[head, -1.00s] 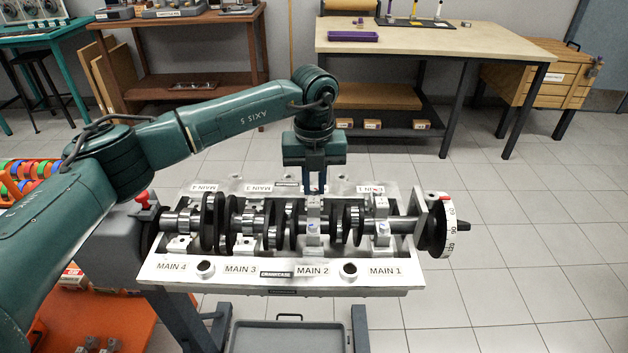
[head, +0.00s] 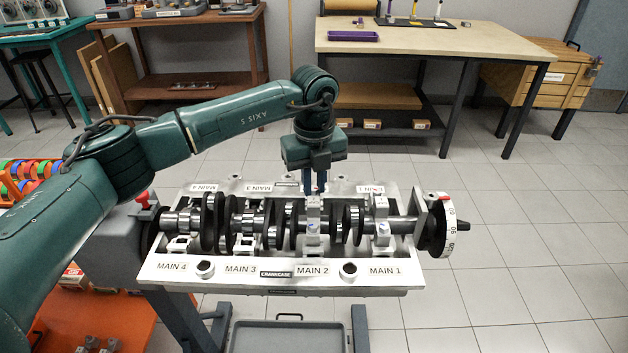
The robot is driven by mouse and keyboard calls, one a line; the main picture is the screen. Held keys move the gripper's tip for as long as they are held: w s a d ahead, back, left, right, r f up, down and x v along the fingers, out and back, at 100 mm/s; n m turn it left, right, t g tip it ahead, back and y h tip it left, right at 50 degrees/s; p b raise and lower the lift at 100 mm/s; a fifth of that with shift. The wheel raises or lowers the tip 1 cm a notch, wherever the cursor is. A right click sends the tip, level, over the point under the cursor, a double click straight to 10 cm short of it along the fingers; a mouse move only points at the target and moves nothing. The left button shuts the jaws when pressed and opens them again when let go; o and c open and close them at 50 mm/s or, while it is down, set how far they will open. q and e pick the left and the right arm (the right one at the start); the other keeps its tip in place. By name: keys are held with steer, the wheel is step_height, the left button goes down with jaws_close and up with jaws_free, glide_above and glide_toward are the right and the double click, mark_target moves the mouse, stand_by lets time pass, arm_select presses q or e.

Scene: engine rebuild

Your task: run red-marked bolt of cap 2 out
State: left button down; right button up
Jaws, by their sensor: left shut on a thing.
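The crankcase (head: 215,272) holds a crankshaft (head: 262,224) with its main bearings labelled MAIN 1 to MAIN 4. Cap 2 (head: 313,228) is a pale block across the shaft above the MAIN 2 label. A blue-marked bolt head shows on its near side. My left gripper (head: 315,190) points down at the far side of cap 2, its fingers shut on the bolt there. The fingers hide that bolt, so I cannot see its red mark or how far it stands out. My right gripper is not in view.
Cap 1 (head: 381,232) sits to the right, near the white degree wheel (head: 447,226) at the shaft's end. Crank webs stand close on both sides of cap 2. A grey tray (head: 288,338) lies below the crankcase. A workbench (head: 440,42) stands behind, beyond clear floor.

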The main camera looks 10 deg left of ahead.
mark_target(314, 189)
arm_select(q)
steer(key=c, duration=1.4)
jaws_free()
steer(key=shift+f, duration=0.25)
steer(key=shift+r, duration=0.15)
step_height(314, 189, up, 13)
steer(key=shift+s, duration=0.1)
